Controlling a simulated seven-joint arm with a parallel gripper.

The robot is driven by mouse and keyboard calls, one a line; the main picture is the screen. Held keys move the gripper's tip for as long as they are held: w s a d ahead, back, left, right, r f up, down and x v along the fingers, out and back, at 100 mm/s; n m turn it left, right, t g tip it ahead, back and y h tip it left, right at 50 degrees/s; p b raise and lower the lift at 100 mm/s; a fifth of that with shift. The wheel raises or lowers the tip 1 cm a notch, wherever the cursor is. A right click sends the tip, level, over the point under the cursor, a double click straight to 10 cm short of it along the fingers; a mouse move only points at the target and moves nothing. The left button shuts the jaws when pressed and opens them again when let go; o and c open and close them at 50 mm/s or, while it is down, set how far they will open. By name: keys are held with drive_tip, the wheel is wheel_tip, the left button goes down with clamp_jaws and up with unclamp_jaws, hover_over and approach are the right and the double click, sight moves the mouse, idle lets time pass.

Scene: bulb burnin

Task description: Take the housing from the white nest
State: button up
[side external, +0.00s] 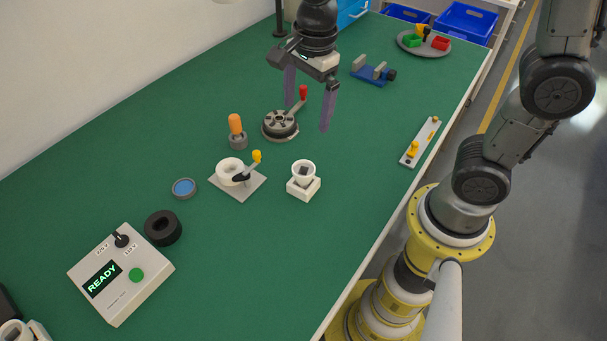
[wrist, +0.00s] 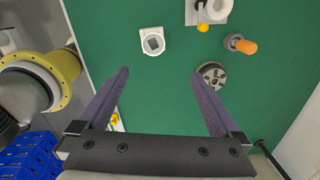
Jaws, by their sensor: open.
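In the wrist view the housing (wrist: 152,41) shows from above, ahead of the fingers, and covers most of the nest (wrist: 151,54). My gripper (side external: 308,112) is open and empty, with two purple-grey fingers pointing down. It is well above the table, up and away from the nest in the side view. In the wrist view, the fingers of my gripper (wrist: 159,85) stand wide apart.
A round dark fixture with a red-knobbed lever (side external: 281,124) stands below my gripper. A clamp plate with a white ring (side external: 238,184) is left of the nest. An orange-topped part (side external: 236,130) stands behind. A READY box (side external: 121,273) is at front left.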

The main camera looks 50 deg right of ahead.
drive_tip(key=g, duration=0.1)
hover_over(303, 169)
drive_tip(key=a, duration=0.1)
drive_tip(key=shift+n, duration=0.3)
drive_tip(key=f, duration=1)
drive_tip(key=shift+s+a+f, duration=0.1)
drive_tip(key=shift+s+f, duration=0.1)
drive_tip(key=shift+s, duration=0.2)
drive_tip(key=shift+f, duration=3.15)
drive_tip(key=c, duration=1.4)
drive_tip(key=shift+r, duration=0.1)
